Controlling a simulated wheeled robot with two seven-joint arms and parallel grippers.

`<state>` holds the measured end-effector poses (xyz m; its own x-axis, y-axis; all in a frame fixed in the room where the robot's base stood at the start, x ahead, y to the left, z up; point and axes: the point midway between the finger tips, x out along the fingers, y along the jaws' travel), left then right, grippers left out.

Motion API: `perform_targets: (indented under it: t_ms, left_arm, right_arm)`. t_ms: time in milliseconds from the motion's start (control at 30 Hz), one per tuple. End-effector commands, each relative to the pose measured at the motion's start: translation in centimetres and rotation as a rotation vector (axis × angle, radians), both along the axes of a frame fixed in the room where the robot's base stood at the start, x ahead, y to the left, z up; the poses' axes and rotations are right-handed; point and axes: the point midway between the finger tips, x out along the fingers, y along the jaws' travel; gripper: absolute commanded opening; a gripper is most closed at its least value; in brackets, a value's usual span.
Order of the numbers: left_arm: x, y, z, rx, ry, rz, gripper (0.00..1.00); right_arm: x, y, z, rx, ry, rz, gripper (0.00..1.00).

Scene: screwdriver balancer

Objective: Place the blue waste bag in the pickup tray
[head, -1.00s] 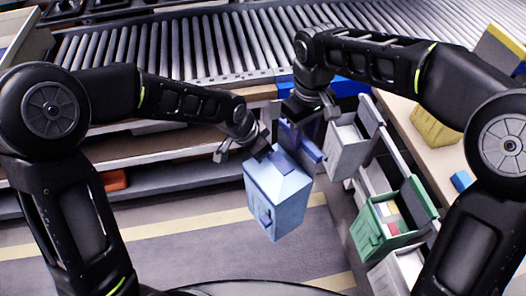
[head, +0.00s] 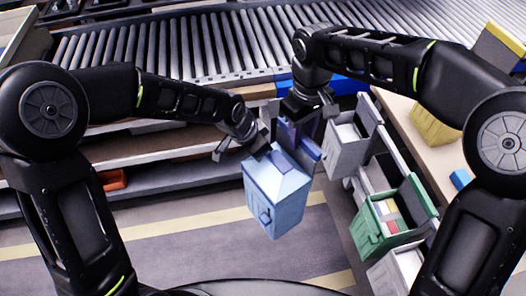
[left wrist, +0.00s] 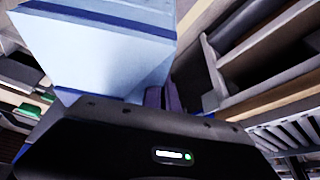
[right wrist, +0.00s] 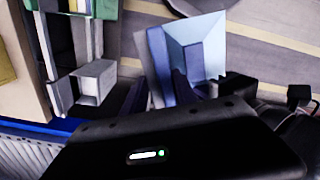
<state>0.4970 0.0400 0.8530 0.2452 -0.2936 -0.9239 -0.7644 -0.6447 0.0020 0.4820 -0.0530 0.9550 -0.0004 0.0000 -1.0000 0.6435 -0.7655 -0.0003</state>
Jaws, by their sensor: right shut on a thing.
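The blue waste bag (head: 277,197) is a light-blue, box-shaped thing with a tapered top, held in the air over the floor in the middle of the head view. My right gripper (head: 300,118) is shut on its far side; the bag also shows between and beyond the fingers in the right wrist view (right wrist: 200,50). My left gripper (head: 262,150) is by the bag's upper left edge, and its fingers look close together beside the bag in the left wrist view (left wrist: 162,97). Contact there is unclear. I cannot tell which container is the pickup tray.
A grey bin (head: 346,158), a green-rimmed bin (head: 368,235) and a white bin (head: 385,275) line the right side. A roller conveyor (head: 170,50) runs along the back. A wooden table (head: 415,110) with a yellow box (head: 436,125) is at right. Open floor lies below the bag.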

Motion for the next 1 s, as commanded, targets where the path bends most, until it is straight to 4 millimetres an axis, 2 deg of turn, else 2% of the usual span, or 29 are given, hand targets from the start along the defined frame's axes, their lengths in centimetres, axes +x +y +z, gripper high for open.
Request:
perform_targets:
  t_ms: [600, 633, 900, 1000]
  left_arm:
    - [0.03, 0.04, 0.02, 0.0, 0.0, 0.001, 0.0]
    - [0.07, 0.01, 0.08, -0.001, -0.001, 0.002, 0.0]
    - [0.06, -0.01, 0.07, -0.001, -0.002, 0.001, 0.0]
    - [0.06, -0.01, 0.07, -0.001, -0.002, 0.001, 0.0]
  right_arm:
    - [-0.01, -0.01, 0.04, 0.0, 0.0, -0.001, 0.0]
    - [-0.01, -0.01, 0.05, 0.0, 0.0, -0.001, 0.36]
    - [-0.01, -0.01, 0.03, 0.0, 0.0, 0.0, 0.58]
    - [-0.01, -0.01, 0.02, 0.0, 0.0, 0.0, 0.6]
